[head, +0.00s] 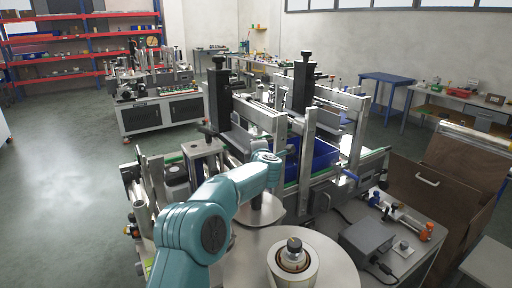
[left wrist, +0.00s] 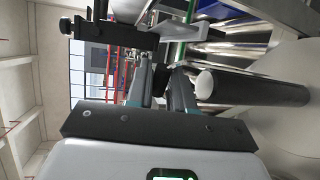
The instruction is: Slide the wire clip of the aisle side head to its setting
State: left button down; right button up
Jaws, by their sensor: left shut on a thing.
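The labelling machine (head: 275,125) stands in front of me with two dark upright head columns, one at the left (head: 219,95) and one further right (head: 304,85). My teal left arm reaches up to the near side of the machine, and its gripper is hidden there in the head view. In the left wrist view my left gripper (left wrist: 162,98) is shut on a small dark piece, which looks like the wire clip (left wrist: 159,82). Its outline is mostly hidden between the fingers. A dark rod with a pale round end (left wrist: 250,88) lies just right of the fingers. My right gripper is not in view.
A label roll (head: 293,268) sits on a round pale plate in front, close to my arm. A grey box (head: 367,238) is on the machine's right side. Brown boards (head: 455,170) stand further right. The floor (head: 60,180) at the left is clear.

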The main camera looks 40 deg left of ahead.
pick_arm(q)
jog(key=shift+f, duration=0.25)
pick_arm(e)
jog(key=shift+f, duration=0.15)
pick_arm(q)
jog(key=c, duration=1.1)
grip_release()
jog(key=shift+w+a+f, duration=0.15)
jog(key=shift+w, duration=0.05)
jog(key=shift+s+d, duration=0.2)
jog(key=shift+s+d+r, duration=0.2)
jog(key=shift+s+d, duration=0.05)
jog(key=b+v, duration=0.5)
jog(key=v, duration=1)
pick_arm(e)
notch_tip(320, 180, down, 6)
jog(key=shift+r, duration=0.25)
